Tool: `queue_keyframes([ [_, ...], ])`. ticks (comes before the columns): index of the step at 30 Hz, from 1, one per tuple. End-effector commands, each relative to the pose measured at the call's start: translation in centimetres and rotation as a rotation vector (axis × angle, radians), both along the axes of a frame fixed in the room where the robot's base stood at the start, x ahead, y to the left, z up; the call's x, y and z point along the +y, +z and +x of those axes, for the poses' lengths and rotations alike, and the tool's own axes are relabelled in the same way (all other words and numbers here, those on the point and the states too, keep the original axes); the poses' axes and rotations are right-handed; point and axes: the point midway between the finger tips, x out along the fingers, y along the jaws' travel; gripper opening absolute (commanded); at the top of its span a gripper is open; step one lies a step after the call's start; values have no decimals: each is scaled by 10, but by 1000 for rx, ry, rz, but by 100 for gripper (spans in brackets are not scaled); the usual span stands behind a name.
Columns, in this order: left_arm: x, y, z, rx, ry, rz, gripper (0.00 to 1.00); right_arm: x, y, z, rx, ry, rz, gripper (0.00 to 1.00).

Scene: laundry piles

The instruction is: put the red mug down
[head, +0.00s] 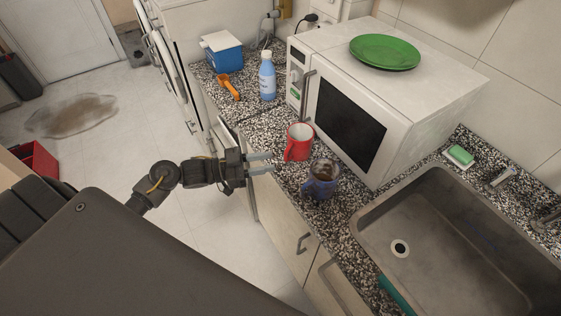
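The red mug (300,141) stands upright on the speckled counter (262,128), in front of the microwave, with its handle toward the lower left. My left gripper (272,163) comes in from the left, its two pale fingers pointing right. The fingers are apart with an empty gap between them. They are just left of and below the red mug in the picture and seem clear of it. My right gripper is not in view.
A dark blue mug (321,181) with brown contents stands close to the red mug. The microwave (348,110) carries a green plate (385,51). A blue bottle (267,79) and an orange object (228,87) are farther back. The sink (440,235) is at right.

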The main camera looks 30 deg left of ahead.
Motion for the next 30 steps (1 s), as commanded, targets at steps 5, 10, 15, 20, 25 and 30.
queue_keyframes([
  [5, 26, -4, -21, 3, 1, 2, 32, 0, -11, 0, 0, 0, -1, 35],
  [10, 39, -3, -31, 2, 1, 0, 32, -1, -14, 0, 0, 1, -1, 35],
  [15, 42, -1, -33, 0, 0, -1, 32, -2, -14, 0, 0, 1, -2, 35],
  [20, 42, -1, -33, 0, 0, -1, 32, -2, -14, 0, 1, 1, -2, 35],
  [25, 43, -6, -32, 8, 11, -2, 32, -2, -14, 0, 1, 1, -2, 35],
  [30, 61, -78, -18, 115, 182, 16, 32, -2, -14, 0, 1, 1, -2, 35],
])
